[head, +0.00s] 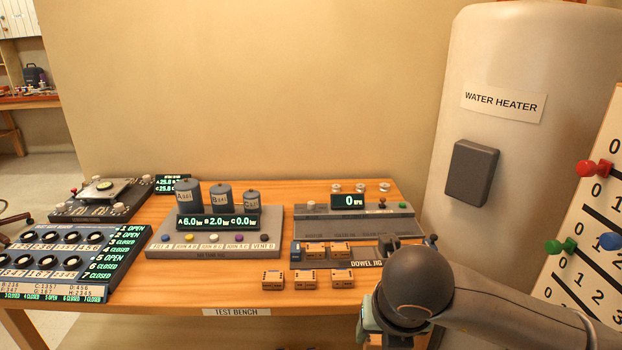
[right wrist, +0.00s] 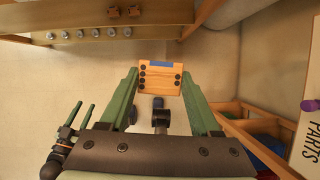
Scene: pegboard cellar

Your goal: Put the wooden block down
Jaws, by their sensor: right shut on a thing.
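My right gripper (right wrist: 160,85) has green fingers and is shut on a wooden block (right wrist: 162,82), seen at the fingertips in the right wrist view. The block is light orange wood with rows of dark holes and a blue stripe on its top edge. It appears to be clear of any surface, with the floor behind it. In the head view my right gripper (head: 370,318) is at the bench's front right edge, mostly behind my own arm, and I cannot make out the held block there.
The test bench (head: 180,290) carries a dowel jig (head: 370,255) with small blocks in it and three small wooden blocks (head: 305,279) in front. Consoles fill its left and back. Bare wood shows at front centre. A water heater (head: 500,130) and peg board (head: 590,220) stand right.

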